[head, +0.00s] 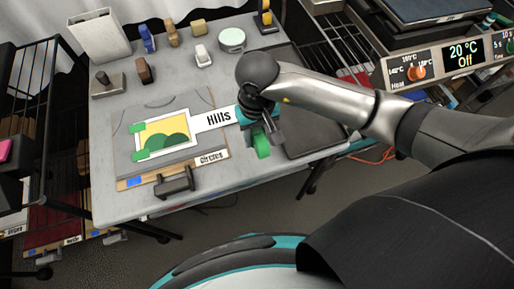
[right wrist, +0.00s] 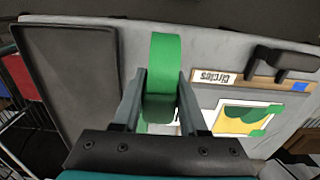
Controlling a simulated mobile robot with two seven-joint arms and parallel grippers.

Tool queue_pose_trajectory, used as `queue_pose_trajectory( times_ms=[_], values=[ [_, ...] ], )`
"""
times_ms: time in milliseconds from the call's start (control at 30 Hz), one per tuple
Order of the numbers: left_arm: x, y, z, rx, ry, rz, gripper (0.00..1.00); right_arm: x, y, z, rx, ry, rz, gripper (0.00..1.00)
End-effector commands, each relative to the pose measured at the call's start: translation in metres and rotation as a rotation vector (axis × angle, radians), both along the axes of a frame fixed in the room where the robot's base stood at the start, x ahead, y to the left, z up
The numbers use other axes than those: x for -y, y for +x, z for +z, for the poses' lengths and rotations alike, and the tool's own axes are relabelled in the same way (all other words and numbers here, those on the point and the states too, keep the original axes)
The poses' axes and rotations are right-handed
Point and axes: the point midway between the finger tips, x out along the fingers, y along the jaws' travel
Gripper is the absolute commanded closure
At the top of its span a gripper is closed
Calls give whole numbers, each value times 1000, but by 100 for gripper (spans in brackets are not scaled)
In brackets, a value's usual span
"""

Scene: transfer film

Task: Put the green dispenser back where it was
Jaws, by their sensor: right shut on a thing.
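The green dispenser (head: 262,147) is in my right gripper (head: 262,124), right of the hills picture on the grey table. In the right wrist view the dispenser (right wrist: 165,60) stands between the two fingers of the gripper (right wrist: 162,85), which are shut on it. Its lower part is partly hidden by the fingers. I cannot tell whether it touches the table. My left gripper is not in view.
The grey table (head: 110,195) carries the Hills picture (head: 165,125) with green pieces at its left corners. A wooden board marked Circles (head: 175,170) and a black handled tool (head: 175,182) lie near the front. A dark tray (head: 310,140) lies right of the dispenser. Several small items stand at the back.

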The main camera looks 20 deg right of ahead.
Motion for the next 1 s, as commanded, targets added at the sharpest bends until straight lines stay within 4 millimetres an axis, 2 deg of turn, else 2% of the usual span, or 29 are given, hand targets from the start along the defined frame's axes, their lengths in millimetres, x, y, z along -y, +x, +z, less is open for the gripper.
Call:
queue_pose_trajectory(
  times_ms=[33, 267, 500, 967, 1000],
  values=[
    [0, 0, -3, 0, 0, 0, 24, 0, -1, -11, -2, 1, -2, 100],
    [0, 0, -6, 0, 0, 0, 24, -1, 0, -31, 0, 2, 0, 100],
    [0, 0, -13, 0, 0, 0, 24, -1, 0, -65, 0, 2, -1, 100],
    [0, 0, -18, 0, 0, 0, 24, 0, 1, -72, 3, 0, 1, 100],
    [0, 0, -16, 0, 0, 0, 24, 0, 0, -71, 2, 1, 1, 53]
  ],
)
